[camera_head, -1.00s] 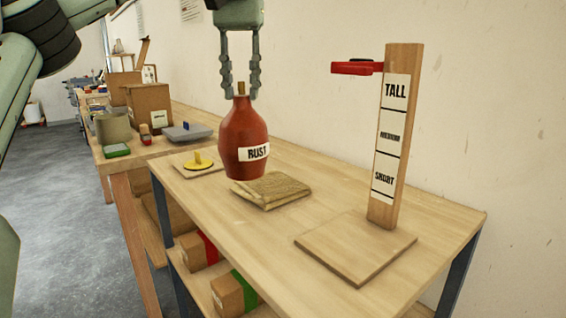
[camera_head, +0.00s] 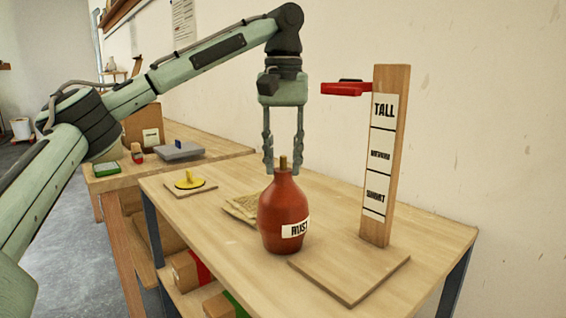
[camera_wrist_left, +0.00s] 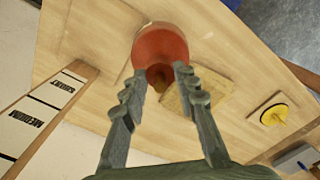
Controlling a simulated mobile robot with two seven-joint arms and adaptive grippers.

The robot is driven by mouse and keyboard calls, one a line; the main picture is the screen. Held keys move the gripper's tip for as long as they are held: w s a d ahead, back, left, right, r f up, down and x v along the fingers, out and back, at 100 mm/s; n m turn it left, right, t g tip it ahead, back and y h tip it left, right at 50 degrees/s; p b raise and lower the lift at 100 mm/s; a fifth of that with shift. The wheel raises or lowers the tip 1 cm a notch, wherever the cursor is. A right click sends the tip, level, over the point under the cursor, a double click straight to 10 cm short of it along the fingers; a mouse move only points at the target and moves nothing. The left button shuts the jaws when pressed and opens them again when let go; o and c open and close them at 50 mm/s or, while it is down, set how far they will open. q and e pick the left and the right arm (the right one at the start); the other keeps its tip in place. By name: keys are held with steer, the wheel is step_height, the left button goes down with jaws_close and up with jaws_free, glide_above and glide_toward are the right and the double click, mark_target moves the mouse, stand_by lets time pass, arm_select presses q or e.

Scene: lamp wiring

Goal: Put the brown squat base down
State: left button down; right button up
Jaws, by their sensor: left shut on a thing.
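A rust-red, bottle-shaped lamp base (camera_head: 283,213) with a white label reading "RUST" and a short brass stem is upright under my left gripper (camera_head: 283,170). The label does not say brown. My left gripper is shut on it at the top, pointing straight down. In the left wrist view the red base (camera_wrist_left: 160,45) shows beyond the fingertips (camera_wrist_left: 165,72). It is over the table (camera_head: 200,222), just left of the height gauge's board; I cannot tell whether its bottom touches. My right gripper is not in view.
A wooden height gauge (camera_head: 385,155) marked tall, medium and short, with a red arm (camera_head: 345,88), stands on a flat board (camera_head: 350,272) at the right. A yellow disc (camera_head: 189,181) sits farther left.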

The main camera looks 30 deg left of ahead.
arm_select(q)
steer(key=shift+f, duration=0.25)
steer(key=c, duration=1.2)
jaws_free()
steer(key=shift+f, duration=0.2)
steer(key=shift+o, duration=0.2)
